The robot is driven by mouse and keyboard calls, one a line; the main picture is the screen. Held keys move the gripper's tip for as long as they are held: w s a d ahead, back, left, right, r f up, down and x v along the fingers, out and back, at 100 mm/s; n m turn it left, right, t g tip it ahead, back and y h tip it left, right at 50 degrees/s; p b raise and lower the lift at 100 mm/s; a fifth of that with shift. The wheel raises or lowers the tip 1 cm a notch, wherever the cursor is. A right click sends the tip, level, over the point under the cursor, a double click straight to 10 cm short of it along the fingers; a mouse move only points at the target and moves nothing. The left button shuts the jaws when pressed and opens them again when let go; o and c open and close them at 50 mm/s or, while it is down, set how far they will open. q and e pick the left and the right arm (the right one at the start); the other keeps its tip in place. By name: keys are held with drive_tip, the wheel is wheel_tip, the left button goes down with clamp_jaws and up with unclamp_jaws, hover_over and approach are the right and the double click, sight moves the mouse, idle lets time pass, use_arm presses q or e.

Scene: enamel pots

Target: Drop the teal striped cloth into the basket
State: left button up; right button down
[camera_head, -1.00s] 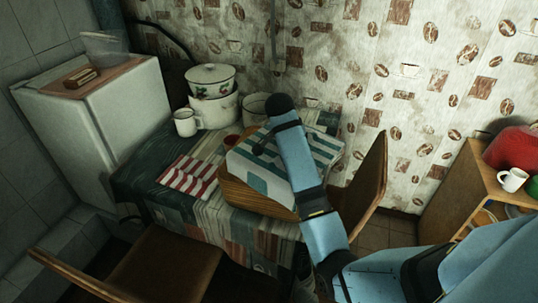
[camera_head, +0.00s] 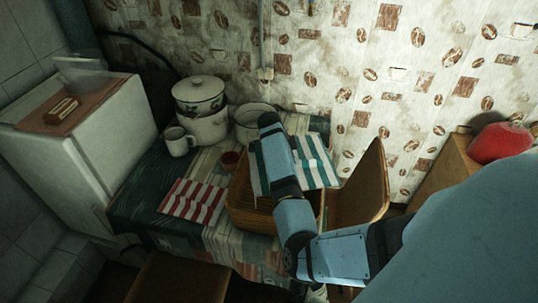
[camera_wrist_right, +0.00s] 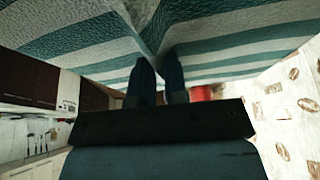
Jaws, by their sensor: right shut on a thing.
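The teal and white striped cloth (camera_head: 316,166) shows on both sides of my right arm in the head view, over the back part of the basket. The brown wicker basket (camera_head: 247,216) stands on the table, and its front side is uncovered. In the wrist view my right gripper (camera_wrist_right: 160,62) is shut on the striped cloth (camera_wrist_right: 225,40), which spreads out to both sides of the fingers. My forearm hides the gripper in the head view. I cannot tell whether the cloth touches the basket. My left gripper is not in view.
A red striped cloth (camera_head: 193,201) lies left of the basket on the table (camera_head: 150,205). A wooden chair (camera_head: 362,190) is close on the right.

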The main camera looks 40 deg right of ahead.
drive_tip(key=shift+s+f+b, duration=0.25)
drive_tip(key=shift+f+b, duration=0.3)
drive_tip(key=shift+f, duration=0.15)
wheel_tip(320, 180, down, 4)
drive_tip(key=b, duration=0.4)
drive_tip(key=shift+f, duration=0.1)
drive_tip(key=c, duration=1.1)
unclamp_jaws()
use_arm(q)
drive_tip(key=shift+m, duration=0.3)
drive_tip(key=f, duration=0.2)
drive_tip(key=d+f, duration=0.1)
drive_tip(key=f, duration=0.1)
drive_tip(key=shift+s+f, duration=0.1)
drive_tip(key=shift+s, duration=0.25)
use_arm(e)
drive_tip(key=shift+w, duration=0.1)
